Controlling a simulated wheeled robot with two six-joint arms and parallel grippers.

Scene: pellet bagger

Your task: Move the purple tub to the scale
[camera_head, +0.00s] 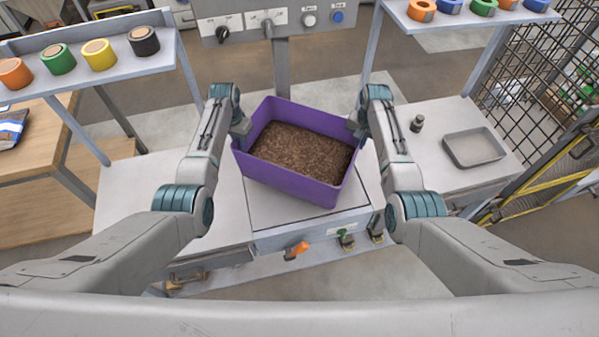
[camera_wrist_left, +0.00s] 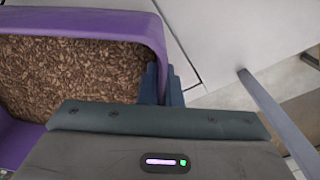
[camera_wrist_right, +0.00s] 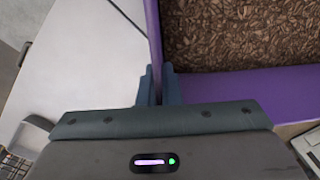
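The purple tub (camera_head: 290,187), full of brown pellets, is in the middle of the head view, turned slightly. My left gripper (camera_head: 241,128) is shut on its left wall, and the left wrist view shows the tub's rim (camera_wrist_left: 105,22) running between the fingers (camera_wrist_left: 163,84). My right gripper (camera_head: 356,127) is shut on the right wall; the right wrist view shows that wall (camera_wrist_right: 153,35) between the fingers (camera_wrist_right: 158,85). Below the tub is a pale square platform (camera_head: 265,215), which looks like the scale. The tub hides much of it, and I cannot tell whether they touch.
A control panel (camera_head: 270,22) on a post stands behind the tub. Shelves with coloured rolls (camera_head: 99,54) are at the upper left and upper right. The right worktop holds a grey tray (camera_head: 473,148) and a small dark item (camera_head: 417,123). The left worktop (camera_head: 140,190) is clear.

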